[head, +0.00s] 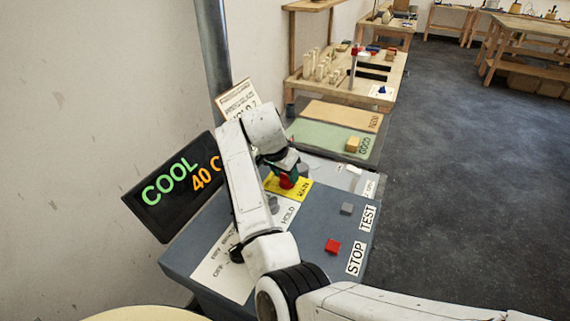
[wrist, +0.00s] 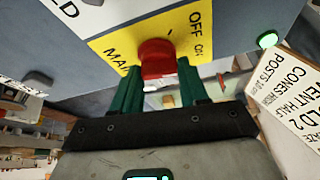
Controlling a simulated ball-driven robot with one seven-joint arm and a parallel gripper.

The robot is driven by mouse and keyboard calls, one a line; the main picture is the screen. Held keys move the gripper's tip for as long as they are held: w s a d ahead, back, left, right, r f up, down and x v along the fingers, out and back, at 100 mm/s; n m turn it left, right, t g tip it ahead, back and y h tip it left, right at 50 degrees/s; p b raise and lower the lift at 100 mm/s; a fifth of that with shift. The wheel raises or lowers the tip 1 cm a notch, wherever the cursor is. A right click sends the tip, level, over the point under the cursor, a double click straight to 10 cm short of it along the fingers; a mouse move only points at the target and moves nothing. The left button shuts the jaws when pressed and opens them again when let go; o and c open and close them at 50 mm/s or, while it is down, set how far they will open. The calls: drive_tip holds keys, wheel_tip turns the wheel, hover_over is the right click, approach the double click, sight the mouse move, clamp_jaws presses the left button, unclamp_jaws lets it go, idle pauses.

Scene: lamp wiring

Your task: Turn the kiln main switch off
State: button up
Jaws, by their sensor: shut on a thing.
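The kiln main switch is a red knob (head: 286,182) on a yellow plate (head: 303,187) at the far end of the grey control panel. In the wrist view the red knob (wrist: 157,57) sits on the yellow plate (wrist: 112,46), printed with a partly hidden "MA..." and with "OFF" and "ON". My gripper (head: 284,174) is at the knob. Its green fingers (wrist: 159,72) are shut on the knob, one on each side. I cannot tell which mark the knob points to.
A black display (head: 172,185) reads "COOL" and "40 C". The panel has a red STOP button (head: 332,246) and a grey TEST button (head: 347,208). A green lamp (wrist: 267,40) is lit near the plate. A printed card (head: 238,98) stands behind my wrist.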

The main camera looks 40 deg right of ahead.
drive_tip(key=n+p, duration=0.2)
drive_tip(key=n+t+p, duration=0.1)
drive_tip(key=n+p, duration=0.1)
drive_tip(key=n+t+y+p, duration=0.1)
drive_tip(key=n+p, duration=0.1)
drive_tip(key=shift+s+r, duration=0.2)
drive_tip(key=shift+r, duration=0.05)
drive_tip(key=n, duration=0.2)
drive_tip(key=n+t+y+p, duration=0.1)
drive_tip(key=n, duration=0.1)
drive_tip(key=shift+d+f+y, duration=0.1)
drive_tip(key=shift+f+y, duration=0.1)
drive_tip(key=shift+y, duration=0.1)
drive_tip(key=shift+n, duration=0.5)
drive_tip(key=o, duration=1.1)
drive_tip(key=shift+c, duration=0.2)
drive_tip(key=shift+s, duration=0.1)
drive_tip(key=b+v, duration=0.1)
drive_tip(key=v, duration=0.9)
drive_tip(key=shift+s+r, duration=0.25)
drive_tip(key=shift+r, duration=0.05)
